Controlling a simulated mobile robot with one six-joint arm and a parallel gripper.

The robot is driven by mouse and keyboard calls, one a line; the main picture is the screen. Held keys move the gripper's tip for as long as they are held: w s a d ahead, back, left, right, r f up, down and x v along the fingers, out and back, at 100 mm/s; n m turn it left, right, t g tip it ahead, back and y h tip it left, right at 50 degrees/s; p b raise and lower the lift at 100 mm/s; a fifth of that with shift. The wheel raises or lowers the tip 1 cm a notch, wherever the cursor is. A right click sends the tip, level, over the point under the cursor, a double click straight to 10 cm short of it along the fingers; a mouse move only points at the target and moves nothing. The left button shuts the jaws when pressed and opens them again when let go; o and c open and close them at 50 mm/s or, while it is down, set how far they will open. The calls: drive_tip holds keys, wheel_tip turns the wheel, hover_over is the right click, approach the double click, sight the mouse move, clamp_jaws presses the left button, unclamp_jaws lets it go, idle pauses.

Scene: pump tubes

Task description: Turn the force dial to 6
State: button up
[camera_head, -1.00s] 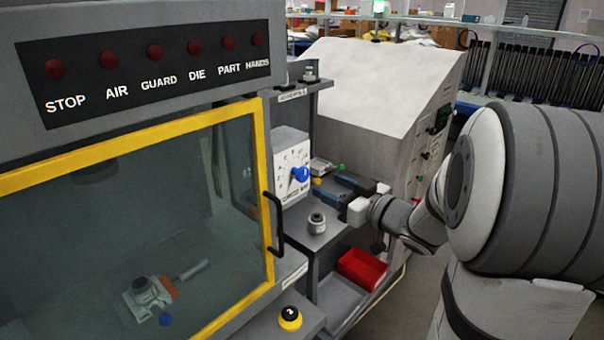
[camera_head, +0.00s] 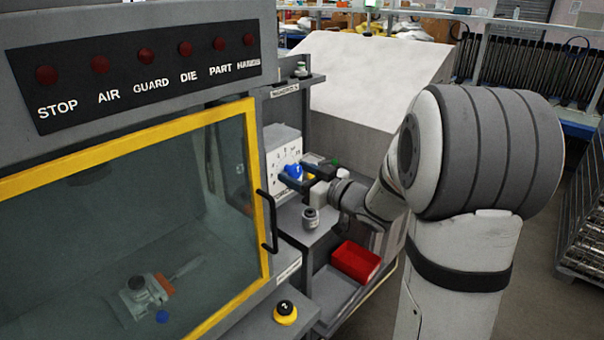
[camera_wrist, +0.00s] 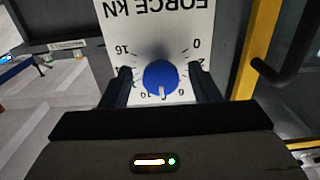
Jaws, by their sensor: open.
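The force dial is a blue round knob (camera_wrist: 160,76) on a white panel (camera_wrist: 180,25) marked FORCE KN, upside down in the wrist view. Its white pointer points down in that view, between the marks that look like 10 and 6. My gripper (camera_wrist: 160,72) is open, with one dark finger on each side of the knob. Small gaps seem to show between fingers and knob; contact is hard to tell. In the head view my gripper (camera_head: 297,168) is at the panel, partly covering the blue knob (camera_head: 292,172).
A yellow-framed guard window with a black handle (camera_head: 267,221) stands left of the dial. Below are a small grey cylinder (camera_head: 310,217), a red bin (camera_head: 356,261) and a yellow-and-black button (camera_head: 285,312). A yellow frame edge and handle lie close right in the wrist view.

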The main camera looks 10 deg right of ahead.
drive_tip(key=c, duration=0.9)
drive_tip(key=shift+d, duration=0.35)
drive_tip(key=shift+c, duration=0.5)
drive_tip(key=shift+a, duration=0.3)
drive_tip(key=n+b, duration=0.1)
drive_tip(key=b, duration=0.1)
drive_tip(key=shift+f+n+b, duration=0.2)
drive_tip(key=shift+n+b, duration=0.1)
drive_tip(key=shift+b, duration=0.05)
drive_tip(key=n+b, duration=0.3)
drive_tip(key=b, duration=0.1)
drive_tip(key=shift+r, duration=0.1)
drive_tip(key=shift+r+n+b, duration=0.15)
drive_tip(key=shift+n+b, duration=0.4)
drive_tip(key=shift+n, duration=0.05)
drive_tip(key=shift+r, duration=0.1)
drive_tip(key=o, duration=1)
